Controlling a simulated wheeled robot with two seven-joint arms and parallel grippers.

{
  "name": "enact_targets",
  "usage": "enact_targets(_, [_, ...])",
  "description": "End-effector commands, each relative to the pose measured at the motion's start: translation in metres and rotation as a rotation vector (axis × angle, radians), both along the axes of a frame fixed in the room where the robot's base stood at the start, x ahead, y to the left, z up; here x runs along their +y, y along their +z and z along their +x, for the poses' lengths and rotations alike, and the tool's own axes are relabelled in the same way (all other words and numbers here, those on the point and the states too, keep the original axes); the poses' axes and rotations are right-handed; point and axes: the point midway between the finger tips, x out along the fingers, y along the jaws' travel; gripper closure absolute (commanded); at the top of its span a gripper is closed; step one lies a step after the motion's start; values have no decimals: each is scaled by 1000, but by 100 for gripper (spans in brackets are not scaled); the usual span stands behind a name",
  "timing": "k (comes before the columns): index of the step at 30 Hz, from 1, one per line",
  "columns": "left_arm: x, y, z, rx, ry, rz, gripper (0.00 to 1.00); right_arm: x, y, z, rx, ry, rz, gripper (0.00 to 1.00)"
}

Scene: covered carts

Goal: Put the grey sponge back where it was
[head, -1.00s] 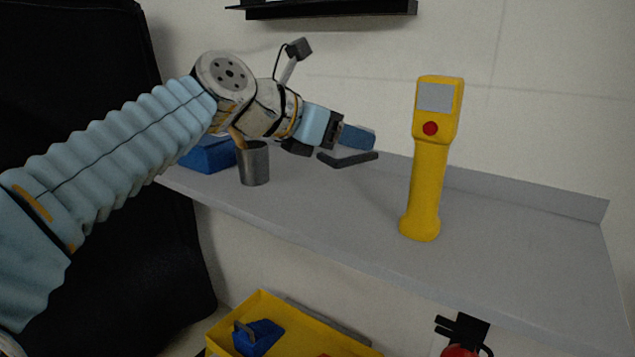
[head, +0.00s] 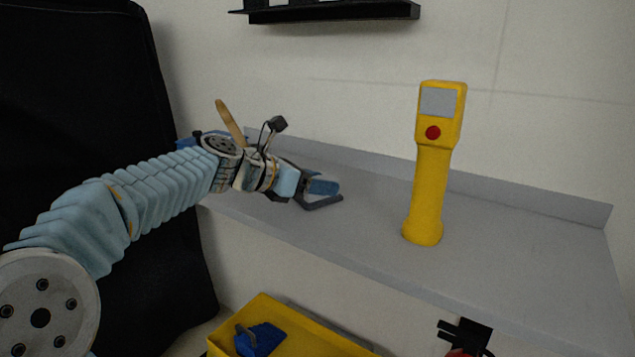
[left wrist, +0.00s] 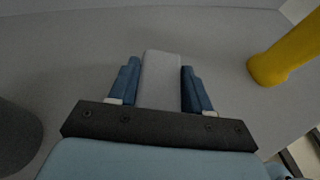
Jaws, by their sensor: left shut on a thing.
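The grey sponge (left wrist: 161,85) is a pale grey block between the two blue fingers of my left gripper (left wrist: 160,70) in the left wrist view. The gripper is shut on it. In the head view my left gripper (head: 326,194) is low over the grey shelf (head: 370,214), left of the yellow handheld device. I cannot make out the sponge in the head view, nor tell whether it touches the shelf. My right gripper is not in view.
A yellow device (head: 430,165) with a red button stands upright on the shelf; its base shows in the left wrist view (left wrist: 268,68). A dark grey cup (left wrist: 14,137) is at left there. A yellow bin (head: 300,331) holding a blue item is below. The shelf's right part is clear.

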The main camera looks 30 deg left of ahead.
Motion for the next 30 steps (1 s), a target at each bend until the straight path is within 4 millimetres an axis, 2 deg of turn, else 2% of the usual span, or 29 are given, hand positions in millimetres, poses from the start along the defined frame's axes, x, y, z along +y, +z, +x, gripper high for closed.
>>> enact_targets(8, [0,-3,0,0,0,1,85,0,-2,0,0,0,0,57])
enact_targets(9, [0,-2,0,0,0,1,45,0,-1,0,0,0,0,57])
enact_targets(13, [0,-2,0,0,0,1,26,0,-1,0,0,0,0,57])
enact_targets(23, [0,3,0,-1,1,1,26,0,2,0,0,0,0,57])
enact_targets(26, [6,6,-11,-2,2,2,26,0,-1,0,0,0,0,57])
enact_targets(30, [19,18,-36,-3,4,2,26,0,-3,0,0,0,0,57])
